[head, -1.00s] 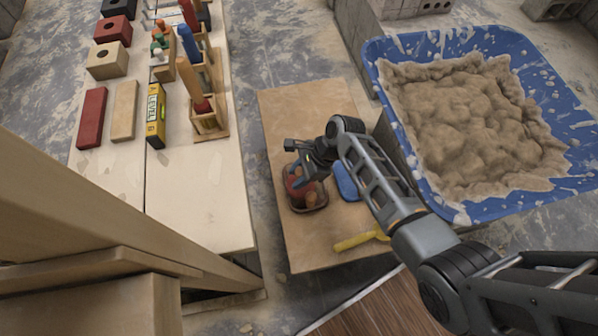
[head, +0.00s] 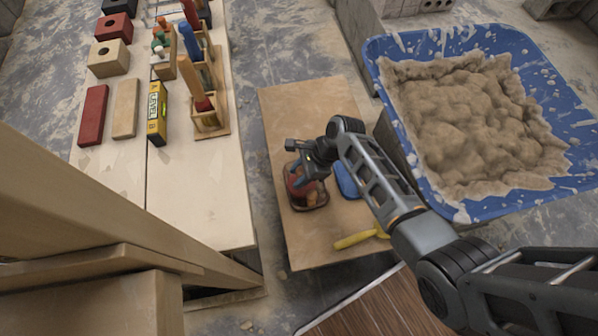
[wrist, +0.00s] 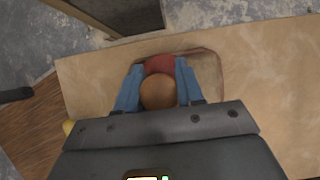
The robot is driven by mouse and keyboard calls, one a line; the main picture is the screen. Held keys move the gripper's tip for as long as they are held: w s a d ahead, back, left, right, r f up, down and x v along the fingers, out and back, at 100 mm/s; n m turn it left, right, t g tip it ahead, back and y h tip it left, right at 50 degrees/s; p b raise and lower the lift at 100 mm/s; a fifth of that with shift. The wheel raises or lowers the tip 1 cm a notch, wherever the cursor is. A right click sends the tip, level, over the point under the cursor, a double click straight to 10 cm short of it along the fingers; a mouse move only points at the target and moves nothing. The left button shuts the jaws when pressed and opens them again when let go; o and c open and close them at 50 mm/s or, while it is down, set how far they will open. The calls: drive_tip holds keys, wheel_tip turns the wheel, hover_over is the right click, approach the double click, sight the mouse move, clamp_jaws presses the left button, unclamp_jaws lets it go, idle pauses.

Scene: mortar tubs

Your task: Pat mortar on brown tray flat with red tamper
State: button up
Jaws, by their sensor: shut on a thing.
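The red tamper (head: 296,183) is between the fingers of my gripper (head: 299,174), over the brown tray (head: 318,207) on the low board. In the wrist view the blue fingers of my gripper (wrist: 158,88) are shut on the tamper's round wooden handle (wrist: 158,95), with its red part (wrist: 160,64) just beyond. The brown tray's rim (wrist: 218,72) shows around and behind the tamper there. The mortar on the tray is mostly hidden by tamper and gripper. I cannot tell whether the tamper touches it.
The low board (head: 310,110) also bears a blue thing (head: 346,181) and a yellow-handled tool (head: 355,240) right of the tray. A blue tub (head: 535,85) of mortar stands at the right. A workbench (head: 200,190) with blocks, a level (head: 157,112) and racked tools stands at the left.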

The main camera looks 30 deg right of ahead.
drive_tip(key=shift+r, duration=0.4)
drive_tip(key=shift+s+d+p, duration=0.2)
drive_tip(key=shift+d, duration=0.5)
drive_tip(key=shift+s+d+p, duration=0.2)
drive_tip(key=shift+d, duration=0.5)
drive_tip(key=shift+f, duration=0.2)
drive_tip(key=shift+f+b, duration=0.65)
drive_tip(key=shift+f, duration=0.15)
drive_tip(key=shift+r, duration=0.1)
drive_tip(key=shift+r, duration=0.1)
